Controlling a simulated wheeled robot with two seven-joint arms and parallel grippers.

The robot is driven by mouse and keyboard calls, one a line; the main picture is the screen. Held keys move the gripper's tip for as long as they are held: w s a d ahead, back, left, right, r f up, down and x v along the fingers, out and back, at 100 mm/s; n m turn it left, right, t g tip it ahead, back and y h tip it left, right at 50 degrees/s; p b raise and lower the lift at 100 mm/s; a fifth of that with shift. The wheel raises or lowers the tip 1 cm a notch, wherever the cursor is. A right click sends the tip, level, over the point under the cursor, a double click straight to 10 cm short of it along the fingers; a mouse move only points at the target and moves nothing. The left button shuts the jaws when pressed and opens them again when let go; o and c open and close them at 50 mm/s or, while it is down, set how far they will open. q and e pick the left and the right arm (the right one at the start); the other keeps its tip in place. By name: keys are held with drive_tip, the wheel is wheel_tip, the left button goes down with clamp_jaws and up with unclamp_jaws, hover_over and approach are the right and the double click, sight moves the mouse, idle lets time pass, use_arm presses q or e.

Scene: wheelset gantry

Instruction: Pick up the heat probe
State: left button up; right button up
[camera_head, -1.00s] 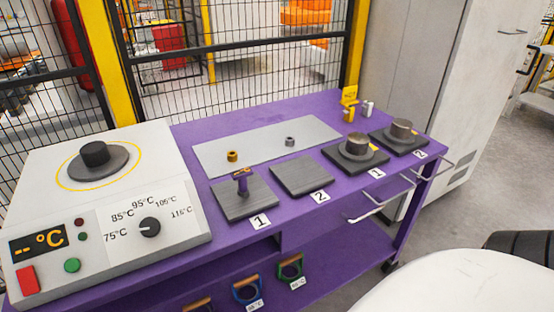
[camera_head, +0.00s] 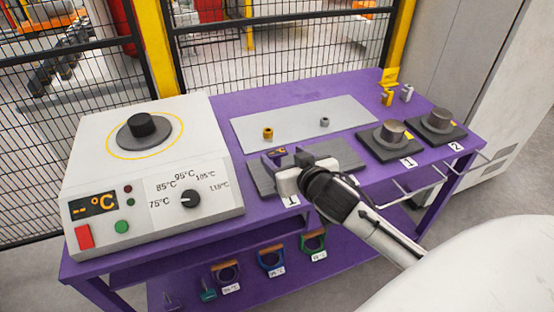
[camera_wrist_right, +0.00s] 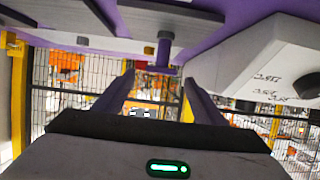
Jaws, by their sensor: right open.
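A small purple T-shaped tool with an orange mark, apparently the heat probe (camera_head: 277,153), stands upright on the dark pad labelled 1. My right gripper (camera_head: 284,168) reaches over the pads from the lower right and partly hides the probe's lower part. In the upside-down right wrist view the probe (camera_wrist_right: 165,50) shows as a grey stem with a purple bar. It lies ahead of the open fingers of my right gripper (camera_wrist_right: 162,78), roughly midway between them. Whether the fingers touch it is unclear. My left gripper is not in view.
A heater box (camera_head: 150,190) with a knob and buttons stands left on the purple table (camera_head: 230,100). A grey plate (camera_head: 300,125) with two small rings lies behind. Two pads with cylinders (camera_head: 391,130) stand right. Coloured handled tools (camera_head: 271,261) sit on the shelf below.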

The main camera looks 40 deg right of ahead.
sight(278, 152)
drive_tip(key=shift+x, duration=2.75)
drive_tip(key=shift+s+a, duration=0.1)
drive_tip(key=c, duration=1.2)
